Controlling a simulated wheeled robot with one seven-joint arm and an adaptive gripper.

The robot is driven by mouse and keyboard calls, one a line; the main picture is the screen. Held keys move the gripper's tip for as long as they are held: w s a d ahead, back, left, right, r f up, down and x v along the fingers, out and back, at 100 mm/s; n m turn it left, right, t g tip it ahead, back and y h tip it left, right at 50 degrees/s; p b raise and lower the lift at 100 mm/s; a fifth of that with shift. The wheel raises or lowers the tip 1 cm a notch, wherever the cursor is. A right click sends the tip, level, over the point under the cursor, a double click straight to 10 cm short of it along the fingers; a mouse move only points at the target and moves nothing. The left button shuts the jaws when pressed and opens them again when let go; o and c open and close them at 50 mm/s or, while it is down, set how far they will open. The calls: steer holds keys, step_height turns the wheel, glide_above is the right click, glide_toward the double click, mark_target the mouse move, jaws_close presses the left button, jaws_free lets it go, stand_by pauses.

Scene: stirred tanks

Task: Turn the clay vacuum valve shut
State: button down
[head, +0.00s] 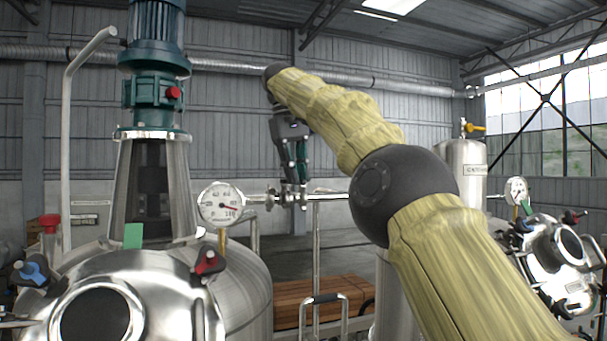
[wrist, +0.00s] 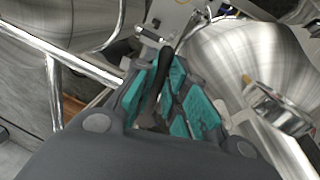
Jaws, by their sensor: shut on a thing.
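My gripper (head: 294,200) is at the thin metal pipe to the right of the gauge (head: 221,204) above the near tank. In the wrist view its teal-padded fingers (wrist: 167,75) are shut around a dark valve handle (wrist: 164,66), beside a pale metal fitting (wrist: 172,18). The handle's clay colour does not show clearly. In the head view the fingers hide most of the handle, and the valve fitting (head: 270,200) shows just to their left. I cannot tell how far the handle is turned.
A second tank (head: 463,165) with a yellow handle (head: 475,128) stands at the right. A railing (head: 316,270) runs below my gripper.

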steer(key=shift+r, duration=0.1)
stand_by(0.3)
steer(key=c, duration=1.5)
jaws_free()
steer(key=shift+o, duration=0.2)
steer(key=shift+w+d, duration=0.1)
steer(key=shift+d, duration=0.05)
